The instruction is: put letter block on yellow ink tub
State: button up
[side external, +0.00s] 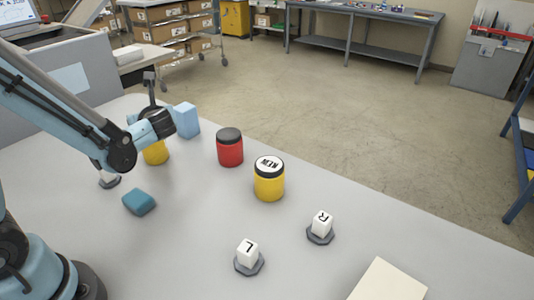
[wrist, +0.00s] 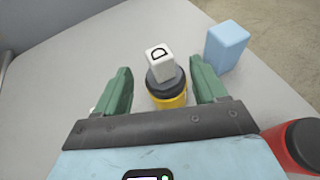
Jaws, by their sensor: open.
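A white letter block marked D (wrist: 161,64) sits on top of a yellow ink tub (wrist: 170,102) with a dark lid in the wrist view. My gripper (wrist: 163,88) is open, its green fingers on either side of the tub and block, apart from both. In the side view this yellow tub (side external: 156,153) stands below my gripper (side external: 155,122), and the D block is hidden. White letter blocks L (side external: 247,249) and R (side external: 321,221) stand on grey hexagonal bases.
A red tub (side external: 230,153) with a dark lid stands between the yellow tubs. A light blue block (side external: 187,121) stands just behind my gripper. A teal block (side external: 139,202) and a partly hidden white block (side external: 107,177) lie nearer my base. A cream pad (side external: 390,282) lies at the front right.

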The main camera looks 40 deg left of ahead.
jog(key=s+d+n+t+h, duration=0.1)
jog(key=s+d+n+h, duration=0.2)
jog(key=d+n+h, duration=0.3)
jog(key=s+d+r+n+t+h, duration=0.1)
jog(key=s+d+n+h, duration=0.3)
jog(key=d+n, duration=0.7)
jog(key=n+h, duration=0.2)
jog(key=n, duration=0.3)
jog(key=shift+d+r+h, duration=0.2)
jog(key=shift+d+h, duration=0.1)
jog(key=shift+d, duration=0.1)
